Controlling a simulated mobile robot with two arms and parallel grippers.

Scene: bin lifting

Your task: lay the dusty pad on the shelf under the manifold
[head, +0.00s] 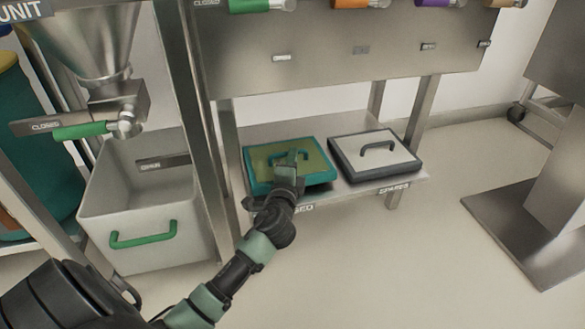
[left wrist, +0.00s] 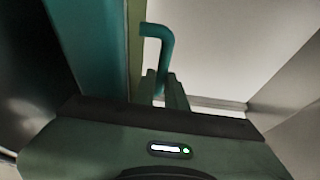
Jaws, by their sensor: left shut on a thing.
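The dusty pad (head: 258,178) is a square with a teal rim, a yellowish dusty top and a teal handle. It is at the left end of the low shelf (head: 352,192) under the manifold (head: 340,60). My left gripper (head: 290,163) is over the pad and shut on its handle. The handle (left wrist: 158,45) also shows in the left wrist view, between the fingers (left wrist: 160,88). The gripper hides part of the pad. I cannot tell whether the pad rests fully on the shelf. My right gripper is not in view.
A clean pad (head: 365,158) with a pale top and dark rim lies on the shelf to the right. A grey bin (head: 150,220) with a green handle stands at the left under a steel hopper (head: 88,40). A shelf leg (head: 228,140) stands between. The floor in front is clear.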

